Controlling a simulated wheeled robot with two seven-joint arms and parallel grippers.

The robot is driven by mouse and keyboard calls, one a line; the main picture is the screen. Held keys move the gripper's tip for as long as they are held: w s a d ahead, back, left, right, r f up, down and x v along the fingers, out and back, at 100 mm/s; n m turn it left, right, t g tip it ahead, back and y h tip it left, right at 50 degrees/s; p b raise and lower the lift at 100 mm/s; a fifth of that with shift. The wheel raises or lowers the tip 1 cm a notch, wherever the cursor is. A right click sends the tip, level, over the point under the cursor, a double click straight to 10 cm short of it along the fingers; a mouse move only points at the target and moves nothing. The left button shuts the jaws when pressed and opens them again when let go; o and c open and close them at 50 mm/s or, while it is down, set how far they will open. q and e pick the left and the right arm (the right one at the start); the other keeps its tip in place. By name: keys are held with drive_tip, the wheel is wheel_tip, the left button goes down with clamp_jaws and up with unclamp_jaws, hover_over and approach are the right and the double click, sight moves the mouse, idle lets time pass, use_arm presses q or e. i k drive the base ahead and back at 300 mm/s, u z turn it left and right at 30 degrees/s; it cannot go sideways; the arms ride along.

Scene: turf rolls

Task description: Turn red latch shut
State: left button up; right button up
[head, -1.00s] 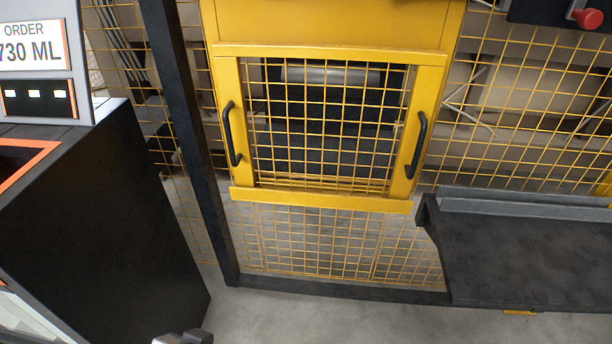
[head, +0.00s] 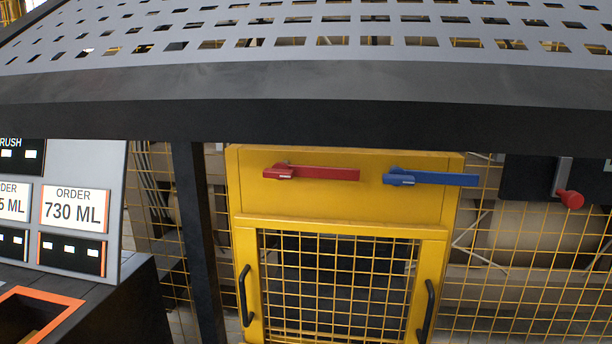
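The red latch (head: 318,173) is a flat bar on the upper panel of a yellow frame. It lies level, with its hub at the left end and its arm pointing right. A blue latch (head: 438,179) beside it on the right also lies level and points right. Below them is a yellow-framed mesh door (head: 338,280) with a black handle on each side. Neither of my grippers shows in the head view.
A perforated grey canopy (head: 310,85) with a dark front edge spans the top of the view. A dark post (head: 197,235) stands left of the frame. A cabinet with an order sign (head: 72,207) is at the left. A red-knobbed lever (head: 569,198) is at the right.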

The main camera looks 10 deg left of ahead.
sight(280, 171)
drive_tip(key=z, duration=1.9)
drive_tip(key=k, duration=1.15)
drive_tip(key=u, duration=1.9)
drive_tip(key=i, duration=0.5)
drive_tip(key=z, duration=0.1)
